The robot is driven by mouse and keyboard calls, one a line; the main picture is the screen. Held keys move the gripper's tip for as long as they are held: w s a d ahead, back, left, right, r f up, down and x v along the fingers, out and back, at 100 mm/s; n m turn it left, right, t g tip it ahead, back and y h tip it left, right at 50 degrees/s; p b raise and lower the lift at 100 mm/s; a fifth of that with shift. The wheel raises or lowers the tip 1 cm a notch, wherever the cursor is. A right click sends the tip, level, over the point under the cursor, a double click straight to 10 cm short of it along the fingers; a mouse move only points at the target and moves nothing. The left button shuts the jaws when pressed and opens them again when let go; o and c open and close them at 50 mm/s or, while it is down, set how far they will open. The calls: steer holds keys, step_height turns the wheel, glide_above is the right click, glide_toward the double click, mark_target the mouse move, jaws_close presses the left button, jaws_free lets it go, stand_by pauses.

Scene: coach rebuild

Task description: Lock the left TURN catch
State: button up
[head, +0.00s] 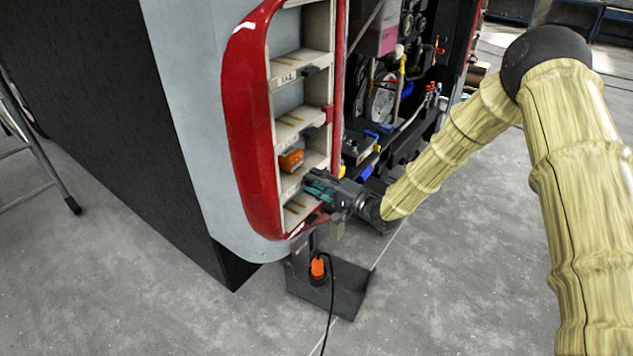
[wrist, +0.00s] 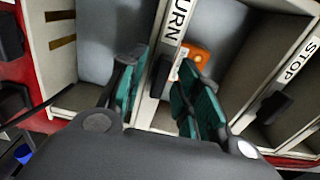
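In the wrist view, a white TURN label (wrist: 177,27) is on a pale divider edge of the red-framed rack. A dark piece (wrist: 160,76) sits on that edge below the label and looks like the TURN catch; its turn position cannot be made out. My gripper (wrist: 160,82) has its teal fingers apart, one on each side of this edge, with the dark piece showing between them. Contact cannot be told. In the head view my gripper (head: 313,188) is at the rack's lower compartments and hides the catch there.
An orange item (head: 291,160) lies in a compartment, close to the right finger in the wrist view (wrist: 198,55). A STOP label (wrist: 299,60) and black catch (wrist: 272,107) are on the right-hand divider. The red frame (head: 247,120) borders the rack. A dark block with a cable (head: 345,288) stands below.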

jaws_close()
steer(key=shift+f+n+b, duration=0.1)
steer(key=shift+n+b, duration=0.3)
steer(key=shift+b, duration=0.15)
steer(key=n+b, duration=1.4)
steer(key=n, duration=0.3)
stand_by(0.4)
